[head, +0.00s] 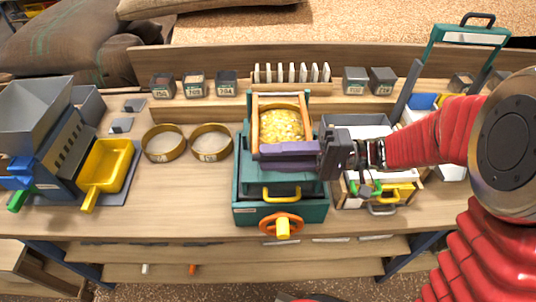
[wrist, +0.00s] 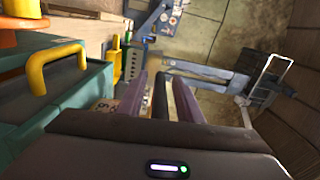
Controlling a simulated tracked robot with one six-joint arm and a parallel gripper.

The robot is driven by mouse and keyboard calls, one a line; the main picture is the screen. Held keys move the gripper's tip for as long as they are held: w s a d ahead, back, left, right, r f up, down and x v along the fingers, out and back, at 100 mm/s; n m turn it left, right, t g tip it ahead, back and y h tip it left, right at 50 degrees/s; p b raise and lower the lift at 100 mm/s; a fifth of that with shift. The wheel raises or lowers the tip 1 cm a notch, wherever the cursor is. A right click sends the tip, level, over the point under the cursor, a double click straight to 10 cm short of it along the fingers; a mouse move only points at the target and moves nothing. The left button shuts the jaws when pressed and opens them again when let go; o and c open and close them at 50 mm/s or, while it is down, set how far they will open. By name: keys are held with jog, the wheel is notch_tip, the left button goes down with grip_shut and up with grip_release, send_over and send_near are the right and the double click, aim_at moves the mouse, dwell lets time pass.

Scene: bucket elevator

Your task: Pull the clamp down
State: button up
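My gripper (head: 287,151) reaches in from the right, across the front of the teal sieve machine (head: 323,208). Its two long purple fingers cover the front edge of the round sieve holding yellow grain (head: 282,125). In the wrist view my gripper (wrist: 160,92) is open, with its fingers apart. A dark bar (wrist: 160,96), which seems to be the clamp's bar, runs between them, with a visible gap at least on the right side. In the head view the fingers hide this bar. I cannot tell whether either finger touches it.
A yellow handle (head: 282,193) and an orange hand wheel (head: 281,226) are at the machine's front. Two round sieves (head: 164,142) (head: 212,141) lie to the left, near a yellow scoop tray (head: 106,167). A bin (head: 357,121) stands close on the right. Small dark boxes line the back.

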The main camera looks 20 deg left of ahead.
jog(key=v, duration=1.3)
jog(key=shift+d, duration=0.35)
jog(key=shift+f, duration=0.1)
jog(key=s+d+f+m+t+h, duration=0.25)
jog(key=s+d+t+h, duration=0.2)
jog(key=s+h, duration=0.45)
jog(key=d+r+m+t+h, duration=0.3)
jog(key=d+t+h, duration=0.4)
jog(key=d, duration=0.6)
jog(key=shift+d+r+t, duration=0.2)
jog(key=shift+t, duration=0.55)
